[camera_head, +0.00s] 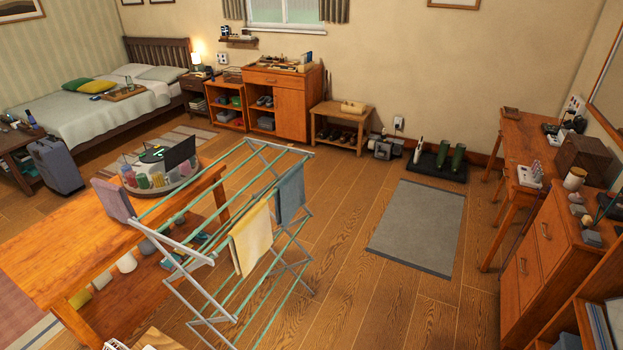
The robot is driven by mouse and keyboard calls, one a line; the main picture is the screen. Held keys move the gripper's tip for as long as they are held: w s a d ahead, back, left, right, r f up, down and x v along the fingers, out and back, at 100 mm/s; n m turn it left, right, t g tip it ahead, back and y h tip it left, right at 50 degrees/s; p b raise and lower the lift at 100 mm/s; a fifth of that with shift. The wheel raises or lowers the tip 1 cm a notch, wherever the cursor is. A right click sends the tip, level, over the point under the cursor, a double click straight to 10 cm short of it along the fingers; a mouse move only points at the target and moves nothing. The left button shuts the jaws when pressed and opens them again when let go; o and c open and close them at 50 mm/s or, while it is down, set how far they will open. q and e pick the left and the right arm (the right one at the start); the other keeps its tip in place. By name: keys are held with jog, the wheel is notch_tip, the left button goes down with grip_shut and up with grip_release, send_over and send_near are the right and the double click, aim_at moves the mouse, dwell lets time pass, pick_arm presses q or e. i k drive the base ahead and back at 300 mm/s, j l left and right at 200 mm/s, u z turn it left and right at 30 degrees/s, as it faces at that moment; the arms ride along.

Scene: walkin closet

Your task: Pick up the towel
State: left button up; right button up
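Three towel-like cloths hang on a folding drying rack (208,314) in the lower middle of the head view. A pale yellow towel (251,240) hangs over a rail near the middle. A blue-grey towel (291,194) hangs farther back on the right side. A mauve towel (115,199) hangs at the rack's left end, over the table's edge region. I cannot tell which of them the task means. Neither of my grippers shows in this view.
A wooden table (60,255) with a round tray of items stands left of the rack. A grey rug (418,226) lies on open wooden floor to the right. A wooden dresser (535,265) stands at the right edge. A bed (95,112) is at the back left.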

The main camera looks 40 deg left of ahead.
aim_at(252, 236)
jog(key=i+u, duration=0.15)
jog(key=i, duration=1.4)
jog(key=i+l+u, duration=0.1)
jog(key=u, duration=2.05)
jog(key=i+l, duration=0.05)
jog(key=l, duration=0.05)
